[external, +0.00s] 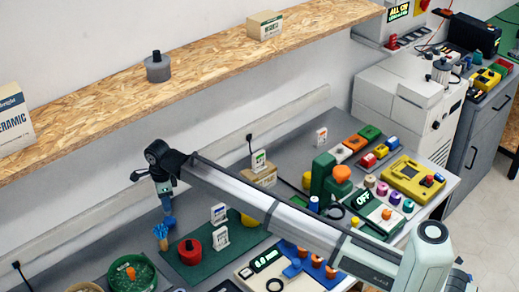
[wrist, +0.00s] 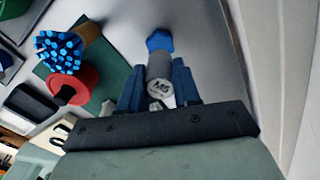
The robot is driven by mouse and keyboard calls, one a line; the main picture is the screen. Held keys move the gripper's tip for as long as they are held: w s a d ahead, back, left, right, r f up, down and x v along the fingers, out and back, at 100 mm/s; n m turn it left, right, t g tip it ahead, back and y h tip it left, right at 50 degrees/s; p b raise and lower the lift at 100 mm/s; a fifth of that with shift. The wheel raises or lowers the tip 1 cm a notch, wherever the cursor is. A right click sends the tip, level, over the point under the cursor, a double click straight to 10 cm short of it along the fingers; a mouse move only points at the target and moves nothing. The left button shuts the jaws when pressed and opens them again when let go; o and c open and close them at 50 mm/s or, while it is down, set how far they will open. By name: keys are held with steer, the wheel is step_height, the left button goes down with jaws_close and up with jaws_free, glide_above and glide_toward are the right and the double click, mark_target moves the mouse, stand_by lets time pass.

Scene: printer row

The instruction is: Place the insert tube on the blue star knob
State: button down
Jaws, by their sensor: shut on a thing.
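In the external view my gripper (external: 165,192) points down near the wall side of the table. The blue star knob (wrist: 160,41) shows just past the tube's far end in the wrist view. In the external view the knob (external: 168,221) is directly below my gripper. The tube's lower end and the knob overlap in view, so I cannot tell whether they touch.
A cup of blue-tipped sticks (wrist: 60,50) and a red round part (wrist: 75,88) stand close by, on or beside the green mat (external: 222,243). A wooden shelf (external: 110,100) runs along the wall.

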steer(key=shift+f, duration=1.95)
steer(key=shift+f, duration=0.1)
steer(key=c, duration=0.8)
jaws_free()
step_height(320, 180, up, 12)
steer(key=shift+r, duration=0.1)
steer(key=shift+w, duration=0.1)
